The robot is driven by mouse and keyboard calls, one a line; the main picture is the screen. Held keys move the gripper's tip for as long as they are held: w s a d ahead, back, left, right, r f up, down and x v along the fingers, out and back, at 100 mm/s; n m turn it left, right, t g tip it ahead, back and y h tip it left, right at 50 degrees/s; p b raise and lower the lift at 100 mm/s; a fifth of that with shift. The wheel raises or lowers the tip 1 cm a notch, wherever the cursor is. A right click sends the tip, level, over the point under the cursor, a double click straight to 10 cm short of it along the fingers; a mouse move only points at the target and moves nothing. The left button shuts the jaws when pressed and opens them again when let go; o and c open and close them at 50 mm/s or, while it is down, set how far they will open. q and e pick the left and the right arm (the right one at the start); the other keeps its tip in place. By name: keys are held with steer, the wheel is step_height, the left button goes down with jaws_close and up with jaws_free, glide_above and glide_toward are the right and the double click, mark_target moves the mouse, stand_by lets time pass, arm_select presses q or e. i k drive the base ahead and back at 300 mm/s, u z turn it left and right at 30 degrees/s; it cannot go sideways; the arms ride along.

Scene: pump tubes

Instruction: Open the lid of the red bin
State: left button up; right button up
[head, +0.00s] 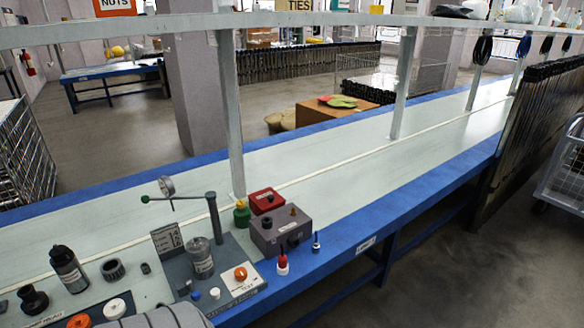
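A small red box (262,207), the only red bin-like thing in view, sits on the pale bench behind a grey box (287,240). Its red top (262,194) looks flat and closed, with a small dark spot on it. The grey box hides part of its front. Neither of my grippers can be made out; a grey rounded part at the bottom left edge seems to be mine.
A green and yellow bottle (242,214) stands just left of the red box. A bench post (231,120) rises behind.

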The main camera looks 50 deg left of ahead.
mark_target(266, 198)
steer(key=u, duration=0.25)
steer(key=i, duration=1)
steer(key=u, duration=1.2)
steer(key=i, duration=0.7)
steer(key=u, duration=0.75)
